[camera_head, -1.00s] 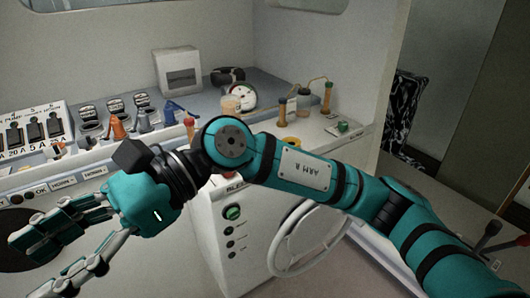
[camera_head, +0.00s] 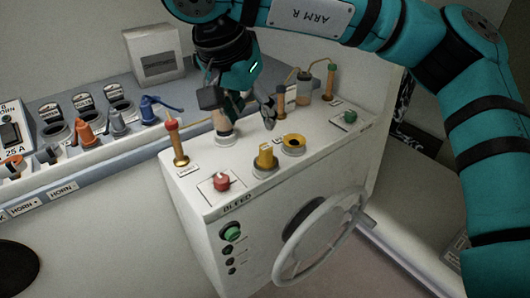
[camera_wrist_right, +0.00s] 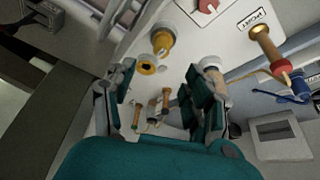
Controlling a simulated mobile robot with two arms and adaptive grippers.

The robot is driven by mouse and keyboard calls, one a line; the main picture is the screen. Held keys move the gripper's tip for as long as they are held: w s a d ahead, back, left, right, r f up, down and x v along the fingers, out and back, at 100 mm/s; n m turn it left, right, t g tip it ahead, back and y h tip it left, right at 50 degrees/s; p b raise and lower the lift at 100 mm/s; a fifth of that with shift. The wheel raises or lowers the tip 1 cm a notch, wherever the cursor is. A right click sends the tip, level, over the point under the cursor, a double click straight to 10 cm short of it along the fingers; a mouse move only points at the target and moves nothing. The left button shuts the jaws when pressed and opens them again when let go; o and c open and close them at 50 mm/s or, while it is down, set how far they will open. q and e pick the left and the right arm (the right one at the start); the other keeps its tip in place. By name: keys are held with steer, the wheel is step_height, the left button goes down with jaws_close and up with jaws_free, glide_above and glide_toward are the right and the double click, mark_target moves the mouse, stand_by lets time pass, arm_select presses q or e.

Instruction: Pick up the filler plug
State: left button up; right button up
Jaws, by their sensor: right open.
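A yellow plug (camera_head: 265,156) stands upright in a pale metal collar on top of the white console; it looks like the filler plug, though no readable label confirms this. It also shows in the right wrist view (camera_wrist_right: 162,40), beyond the fingertips. A yellow ring with a dark opening (camera_head: 293,145) sits beside it. My right gripper (camera_head: 250,110) points down above the back of the console, open, with nothing visible between its fingers. In the wrist view, the right gripper (camera_wrist_right: 160,92) has its fingers spread wide. My left gripper is out of view.
A tan-topped fitting in a white collar (camera_head: 225,135) is partly hidden by my right gripper. A red-topped brass post (camera_head: 176,142), red knob (camera_head: 221,182) and green knob (camera_head: 349,117) surround the yellow parts. A grey wheel (camera_head: 318,238) is on the console's front.

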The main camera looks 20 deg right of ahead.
mark_target(266, 147)
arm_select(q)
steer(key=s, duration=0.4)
arm_select(e)
steer(key=x, duration=0.5)
steer(key=p+x, duration=0.1)
steer(key=x, duration=0.2)
steer(key=shift+w+f, duration=0.15)
steer(key=shift+w, duration=0.15)
steer(key=shift+d+f+p, duration=0.1)
steer(key=shift+f+p, duration=0.05)
steer(key=shift+p, duration=0.15)
steer(key=p+x, duration=0.2)
steer(key=x, duration=0.2)
steer(key=shift+w+d+f, duration=0.15)
steer(key=shift+w+d, duration=0.05)
steer(key=shift+f, duration=0.2)
steer(key=shift+c, duration=0.7)
steer(key=c, duration=0.4)
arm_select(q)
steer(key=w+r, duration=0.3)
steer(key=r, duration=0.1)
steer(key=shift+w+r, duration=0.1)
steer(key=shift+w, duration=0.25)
arm_select(e)
jaws_close()
